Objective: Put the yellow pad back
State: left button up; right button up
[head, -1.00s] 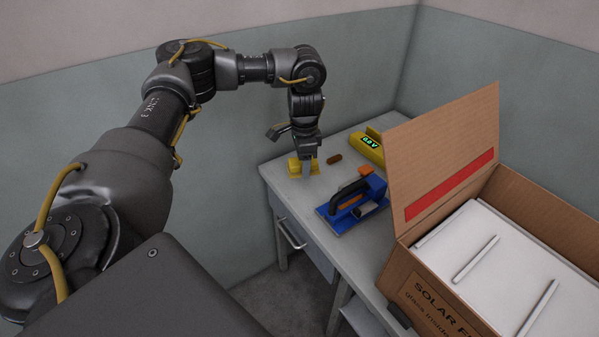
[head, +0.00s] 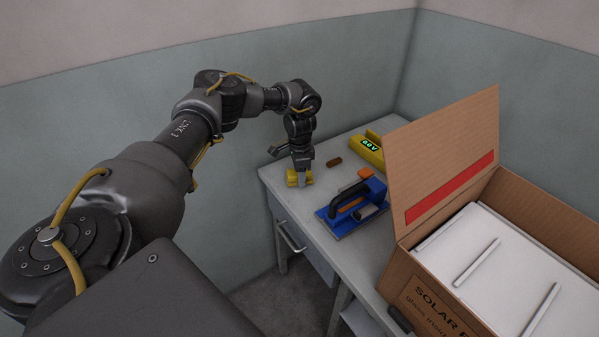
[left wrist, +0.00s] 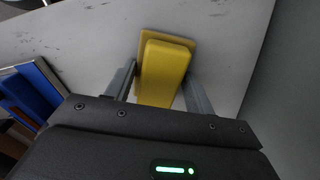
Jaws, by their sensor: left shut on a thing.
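The yellow pad (head: 292,178) is at the far left end of the grey table (head: 290,202). It also shows in the left wrist view (left wrist: 163,72), as a thick yellow block on a wider, flatter yellow base. My left gripper (head: 303,180) reaches down over it and is shut on it, with one finger (left wrist: 122,80) and the other (left wrist: 196,92) along its two sides. The pad looks to be at the table top; whether it touches cannot be told. My right gripper is not in view.
A blue tool with a black handle (head: 352,205) lies right of the pad. Behind are a small brown piece (head: 334,161), an orange piece (head: 365,172) and a yellow meter with a green display (head: 370,146). An open cardboard box (head: 440,290) holding white panels stands at the right.

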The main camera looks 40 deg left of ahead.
pick_arm(q)
jog(key=shift+f, duration=0.1)
jog(key=o, duration=1)
notch_tip(320, 180, up, 12)
jog(key=shift+d+r, duration=0.1)
dwell(0.5)
